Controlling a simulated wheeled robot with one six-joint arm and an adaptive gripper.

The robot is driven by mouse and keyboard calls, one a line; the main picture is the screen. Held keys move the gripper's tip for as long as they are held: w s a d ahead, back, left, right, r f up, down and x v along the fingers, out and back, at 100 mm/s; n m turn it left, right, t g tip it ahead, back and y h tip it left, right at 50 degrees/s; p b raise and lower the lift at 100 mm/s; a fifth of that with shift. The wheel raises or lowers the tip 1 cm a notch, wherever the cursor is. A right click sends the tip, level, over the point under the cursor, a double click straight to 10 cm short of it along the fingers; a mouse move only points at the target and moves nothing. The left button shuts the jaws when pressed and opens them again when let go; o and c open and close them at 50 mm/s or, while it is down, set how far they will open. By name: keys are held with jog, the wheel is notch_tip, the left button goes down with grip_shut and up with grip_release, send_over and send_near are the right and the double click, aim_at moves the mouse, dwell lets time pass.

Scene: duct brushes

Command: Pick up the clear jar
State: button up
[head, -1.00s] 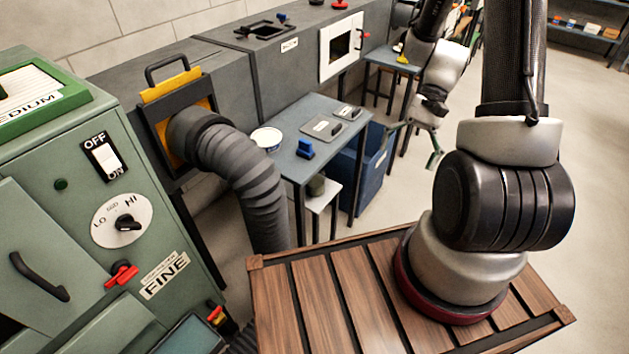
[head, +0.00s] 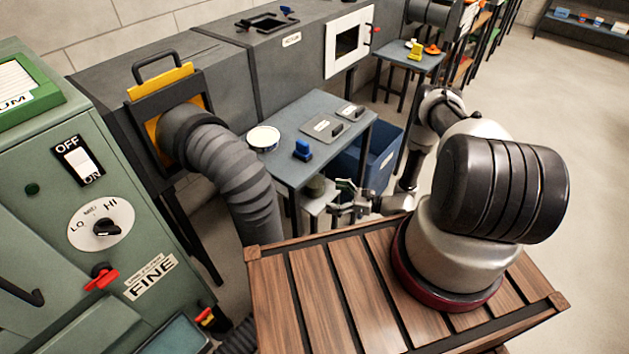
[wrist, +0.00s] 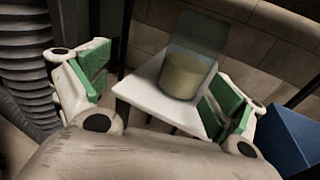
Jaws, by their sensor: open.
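The clear jar (wrist: 186,76) stands on a small white stool (wrist: 150,92) in the wrist view, with beige material in its lower part and a see-through upper part. In the head view the jar (head: 317,187) and the stool (head: 318,203) are low, beside and partly under the blue-grey table. My gripper (wrist: 162,85) is open, with green pads on both fingers. The jar shows ahead between the fingers, nearer the right one; I cannot tell whether they touch. In the head view my gripper (head: 343,198) is just right of the stool.
The blue-grey table (head: 330,108) stands above and behind the stool, with its legs close by. A blue bin (head: 380,160) is right of the stool, also in the wrist view (wrist: 292,140). A grey ribbed hose (head: 235,175) is to the left.

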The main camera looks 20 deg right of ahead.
aim_at(315, 177)
jog(key=w, duration=0.1)
jog(key=w+d+r+t, duration=0.1)
jog(key=w+m+t, duration=0.1)
jog(key=w, duration=0.1)
jog(key=shift+w+d+r+h, duration=0.1)
jog(key=shift+d+r+h, duration=0.1)
jog(key=shift+r+h, duration=0.1)
jog(key=x, duration=0.7)
jog(key=shift+a+r, duration=0.25)
jog(key=shift+a, duration=0.1)
jog(key=c, duration=1.2)
